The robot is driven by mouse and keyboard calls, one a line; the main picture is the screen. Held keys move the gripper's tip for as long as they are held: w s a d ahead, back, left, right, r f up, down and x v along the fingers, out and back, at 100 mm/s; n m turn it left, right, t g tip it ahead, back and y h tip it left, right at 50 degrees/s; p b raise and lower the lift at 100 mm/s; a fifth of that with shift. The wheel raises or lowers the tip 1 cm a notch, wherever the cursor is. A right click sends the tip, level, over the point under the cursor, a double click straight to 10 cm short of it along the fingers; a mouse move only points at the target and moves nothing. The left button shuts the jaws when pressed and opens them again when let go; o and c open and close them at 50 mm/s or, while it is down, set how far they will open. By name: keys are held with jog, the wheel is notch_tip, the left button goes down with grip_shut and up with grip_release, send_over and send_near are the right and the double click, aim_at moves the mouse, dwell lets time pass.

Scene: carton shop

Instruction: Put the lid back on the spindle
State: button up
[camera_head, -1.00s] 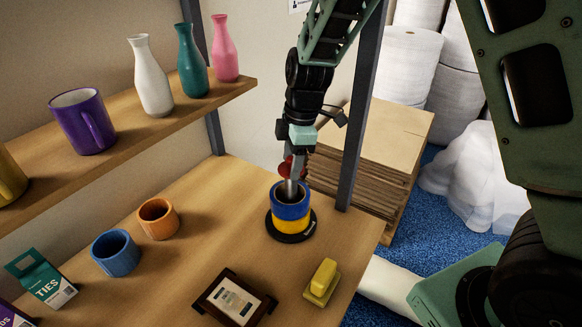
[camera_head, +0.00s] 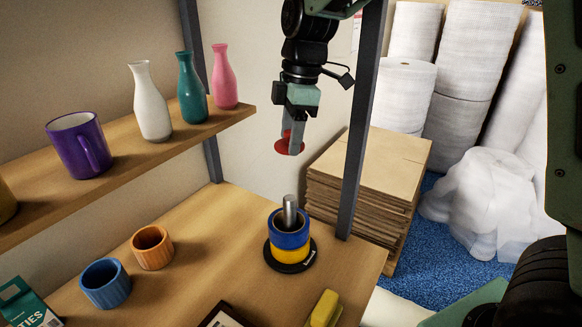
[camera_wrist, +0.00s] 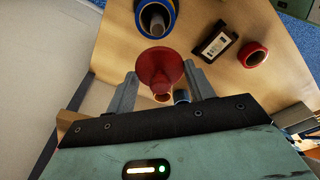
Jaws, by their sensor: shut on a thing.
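The spindle (camera_head: 290,262) stands upright on the wooden table. It has a black round base, a yellow and a blue ring stacked on it, and a bare metal post rising from the middle. It also shows at the top of the wrist view (camera_wrist: 153,20). My gripper (camera_head: 292,146) is in the air well above the spindle, shut on the red lid (camera_head: 282,146). In the wrist view the round red lid (camera_wrist: 160,66) sits between my fingers, apart from the spindle. My fingers partly hide the lid in the head view.
An orange cup (camera_head: 152,248) and a blue cup (camera_head: 105,284) stand left of the spindle. A yellow object (camera_head: 325,308) and a dark frame (camera_head: 222,316) lie in front. A grey shelf post (camera_head: 360,130) rises close right. A red ring (camera_wrist: 253,55) shows in the wrist view.

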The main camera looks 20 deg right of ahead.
notch_tip(320, 180, up, 4)
send_over(289, 198)
jog(key=shift+d+r, duration=0.1)
jog(key=shift+d, duration=0.15)
jog(key=shift+w, duration=0.1)
notch_tip(289, 198, down, 15)
jog(key=p, duration=0.2)
jog(key=shift+p, duration=0.4)
jog(key=shift+f+b, duration=0.5)
jog(key=shift+f, duration=0.3)
jog(key=shift+f, duration=0.15)
dwell(1.9)
jog(key=o, duration=1.6)
jog(key=shift+p, duration=0.3)
